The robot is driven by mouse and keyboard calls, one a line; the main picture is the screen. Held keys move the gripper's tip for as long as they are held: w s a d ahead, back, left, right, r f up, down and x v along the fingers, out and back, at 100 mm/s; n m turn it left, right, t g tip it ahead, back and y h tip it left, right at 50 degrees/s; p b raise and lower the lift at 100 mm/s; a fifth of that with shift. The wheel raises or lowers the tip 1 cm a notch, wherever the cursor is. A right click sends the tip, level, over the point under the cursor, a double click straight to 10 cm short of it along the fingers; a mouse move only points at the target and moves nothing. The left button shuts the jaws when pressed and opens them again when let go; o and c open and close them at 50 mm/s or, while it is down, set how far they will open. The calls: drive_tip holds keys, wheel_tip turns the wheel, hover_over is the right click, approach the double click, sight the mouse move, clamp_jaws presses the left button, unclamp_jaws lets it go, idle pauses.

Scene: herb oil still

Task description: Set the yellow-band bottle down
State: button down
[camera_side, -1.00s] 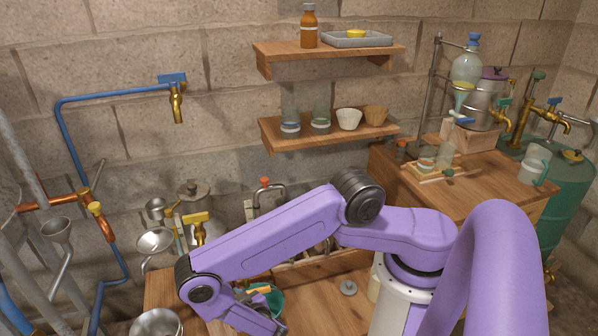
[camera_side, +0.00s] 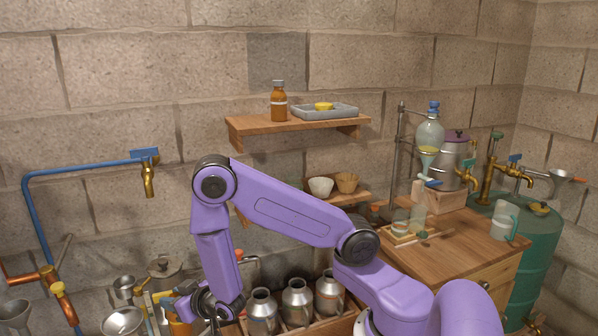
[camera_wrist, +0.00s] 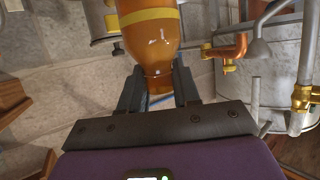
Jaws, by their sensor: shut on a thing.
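The yellow-band bottle (camera_wrist: 150,45) is amber, with a broad yellow band, and fills the top middle of the wrist view. My gripper (camera_wrist: 158,84) is shut on its narrower end, one finger on each side. The bottle's far end is cut off by the frame edge. In the side view my gripper (camera_side: 208,310) is low at the lower left, partly hidden by my own wrist. An orange patch beside it may be the held bottle, but I cannot tell for sure.
Several metal cans (camera_side: 297,302) stand in a wooden crate right of my gripper. Another amber bottle (camera_side: 279,104) and a grey tray (camera_side: 340,111) stand on the upper shelf (camera_side: 262,125). A blue pipe (camera_side: 80,168) with a brass tap is at left. A wooden bench (camera_side: 470,240) is at right.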

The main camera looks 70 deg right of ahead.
drive_tip(key=w+d+r, duration=0.4)
drive_tip(key=d+r, duration=0.2)
drive_tip(key=r, duration=0.5)
drive_tip(key=w+d+r, duration=0.4)
drive_tip(key=d+r, duration=0.2)
drive_tip(key=r, duration=0.5)
drive_tip(key=w+d+r, duration=0.4)
drive_tip(key=d+r, duration=0.1)
drive_tip(key=r, duration=0.5)
drive_tip(key=s+d+r+m+g+h, duration=0.1)
drive_tip(key=s+d+r+m+h, duration=0.1)
drive_tip(key=s+d+r, duration=0.35)
drive_tip(key=s+d+r+m+h, duration=0.1)
drive_tip(key=s+d+r+h, duration=0.1)
drive_tip(key=d+r, duration=0.65)
drive_tip(key=s+d+r+m+g+h, duration=0.3)
drive_tip(key=s+r+m+h, duration=0.1)
drive_tip(key=s+r, duration=0.85)
drive_tip(key=w+d+f, duration=0.4)
drive_tip(key=f, duration=0.3)
drive_tip(key=w+d+f, duration=0.4)
drive_tip(key=w+f, duration=0.1)
drive_tip(key=f, duration=0.2)
drive_tip(key=shift+d, duration=0.15)
